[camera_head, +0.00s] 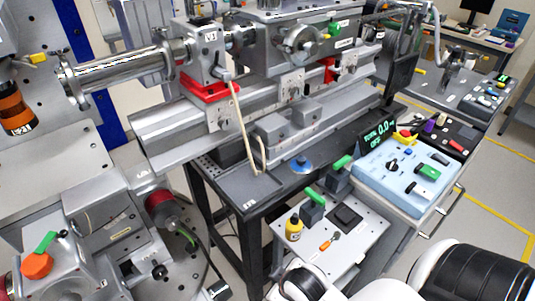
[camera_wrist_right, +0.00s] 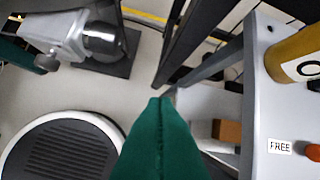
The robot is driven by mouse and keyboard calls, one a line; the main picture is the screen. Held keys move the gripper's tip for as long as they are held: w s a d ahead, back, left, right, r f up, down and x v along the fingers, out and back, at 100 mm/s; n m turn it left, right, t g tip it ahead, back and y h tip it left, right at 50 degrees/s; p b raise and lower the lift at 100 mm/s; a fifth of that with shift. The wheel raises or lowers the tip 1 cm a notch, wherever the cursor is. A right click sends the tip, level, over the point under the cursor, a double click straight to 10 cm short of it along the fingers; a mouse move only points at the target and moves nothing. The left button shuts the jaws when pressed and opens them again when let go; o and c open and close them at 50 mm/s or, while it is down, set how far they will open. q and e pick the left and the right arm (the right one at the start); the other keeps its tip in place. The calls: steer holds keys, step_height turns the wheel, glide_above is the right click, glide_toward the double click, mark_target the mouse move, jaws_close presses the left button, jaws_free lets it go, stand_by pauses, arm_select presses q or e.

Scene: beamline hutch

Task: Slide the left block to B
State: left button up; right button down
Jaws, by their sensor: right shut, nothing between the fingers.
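Two small grey blocks stand side by side on a low slide along the front of the bench in the head view. The left block (camera_head: 271,131) is nearer, and the right block (camera_head: 306,112) is just beyond it to the right. Marks on the slide are too small to read, so I cannot pick out B. My right gripper (camera_wrist_right: 159,101) shows in the wrist view as green fingers pressed together with nothing between them. It is apart from the blocks, which are not in the wrist view. My left gripper is not in view.
A small side table (camera_head: 345,245) holds a yellow bottle (camera_head: 293,228) and green-handled parts. A pale blue control box (camera_head: 400,180) stands to its right. A beige cable (camera_head: 240,125) hangs left of the blocks. Heavy rail equipment (camera_head: 290,50) rises behind them. A "FREE" label (camera_wrist_right: 280,146) shows in the wrist view.

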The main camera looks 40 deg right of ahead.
mark_target(268, 147)
steer(key=w+d+r+n+t+h, duration=0.1)
steer(key=w+d+r+n+t, duration=0.45)
steer(key=w+r, duration=0.3)
steer(key=w+d+r+n+t+h, duration=0.2)
steer(key=w+d+r+n+t, duration=0.2)
steer(key=w+r+n+t, duration=0.5)
steer(key=w+d, duration=0.2)
steer(key=w, duration=0.1)
steer(key=w+d+m+g+p, duration=0.1)
steer(key=w, duration=0.2)
steer(key=w+d+r+m+g, duration=0.1)
steer(key=w+d, duration=0.1)
steer(key=w, duration=0.1)
steer(key=shift+w+d, duration=0.1)
steer(key=shift+d, duration=0.25)
